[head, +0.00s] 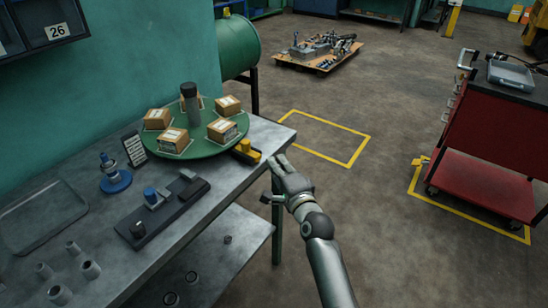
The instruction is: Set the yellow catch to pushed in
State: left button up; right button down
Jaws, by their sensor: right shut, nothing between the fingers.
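The yellow catch (247,148) sits at the right end of the metal workbench, beside the rim of the green round turntable (190,148). Whether it is in or out is too small to tell. My right gripper (277,161) is shut and empty, just off the bench's right edge, a little right of and below the catch in the picture. A small gap seems to separate the two. My left gripper is not in view.
Several cardboard boxes (222,131) stand on the turntable around a dark post (190,103). A black fixture (161,207) with a blue knob lies nearer on the bench (85,258). A red cart (487,140) stands at right; the floor between is clear.

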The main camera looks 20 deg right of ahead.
jog(key=shift+s+d+r, duration=0.1)
jog(key=shift+s+d, duration=0.1)
jog(key=shift+s, duration=1.1)
jog(key=shift+s+d, duration=0.15)
jog(key=shift+s, duration=1.1)
jog(key=s+a+f+n+g, duration=0.1)
jog(key=s+f+n+g, duration=0.25)
jog(key=f, duration=0.85)
jog(key=s+a+f+n+g, duration=0.1)
jog(key=s+f+n+g, duration=0.3)
jog(key=f, duration=0.9)
jog(key=s+a+f+n+g, duration=0.15)
jog(key=s+f, duration=0.45)
jog(key=f, duration=0.6)
jog(key=s+d+f+n+g, duration=0.25)
jog(key=s+f+n, duration=0.25)
jog(key=s+f, duration=0.85)
jog(key=s+d+f+n+g, duration=0.1)
jog(key=s+f, duration=0.1)
jog(key=s, duration=0.6)
jog(key=s+d+f+n+g, duration=0.2)
jog(key=s+f, duration=0.1)
jog(key=s, duration=0.5)
jog(key=s+d+f+n+g+h, duration=0.1)
jog(key=s+f+n+g, duration=0.1)
jog(key=s, duration=0.5)
jog(key=shift+s+d+f, duration=0.35)
jog(key=shift+s+f, duration=0.05)
jog(key=shift+g, duration=0.25)
